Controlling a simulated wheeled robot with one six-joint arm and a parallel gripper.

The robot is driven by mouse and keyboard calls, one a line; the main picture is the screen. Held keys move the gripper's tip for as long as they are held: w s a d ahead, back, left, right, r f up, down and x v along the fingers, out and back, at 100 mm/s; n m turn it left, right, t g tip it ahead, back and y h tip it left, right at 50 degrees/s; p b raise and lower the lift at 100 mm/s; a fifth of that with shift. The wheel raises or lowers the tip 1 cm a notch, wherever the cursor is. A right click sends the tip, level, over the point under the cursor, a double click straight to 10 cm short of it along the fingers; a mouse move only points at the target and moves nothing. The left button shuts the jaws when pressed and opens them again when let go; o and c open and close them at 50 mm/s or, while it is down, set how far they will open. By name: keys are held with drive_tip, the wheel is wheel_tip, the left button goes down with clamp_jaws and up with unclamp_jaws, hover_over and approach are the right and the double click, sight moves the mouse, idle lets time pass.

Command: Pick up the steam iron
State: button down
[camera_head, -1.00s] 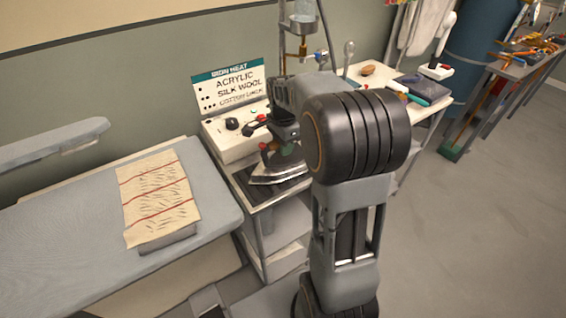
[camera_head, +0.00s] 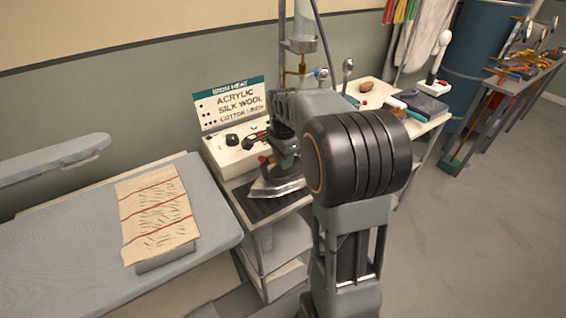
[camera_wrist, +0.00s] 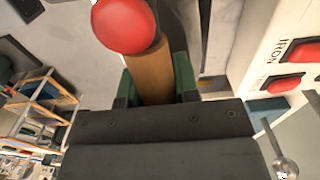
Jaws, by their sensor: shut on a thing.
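The steam iron (camera_head: 272,186) shows in the head view with its metal soleplate over the dark rest pad (camera_head: 252,207) on the small cart. I cannot tell whether the soleplate touches the pad. My gripper (camera_head: 286,158) is at the iron's handle, partly hidden behind my arm. In the wrist view, my gripper (camera_wrist: 158,92) is shut on the iron's brown handle (camera_wrist: 150,70), with green finger pads on both sides. A red ball-shaped knob (camera_wrist: 124,24) sits at the handle's end.
The white control box (camera_head: 232,150) with the iron heat sign (camera_head: 230,103) stands behind the iron. The ironing board (camera_head: 60,240) with a striped cloth (camera_head: 155,213) is at the left. A side table (camera_head: 425,122) with tools is right of my arm. Open floor (camera_head: 470,240) lies at the right.

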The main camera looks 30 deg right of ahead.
drive_tip(key=s+a+r+b, duration=0.1)
drive_tip(key=s+r, duration=1.1)
drive_tip(key=s, duration=0.2)
drive_tip(key=shift+b, duration=0.4)
drive_tip(key=c, duration=1.4)
unclamp_jaws()
clamp_jaws()
drive_tip(key=shift+s, duration=0.1)
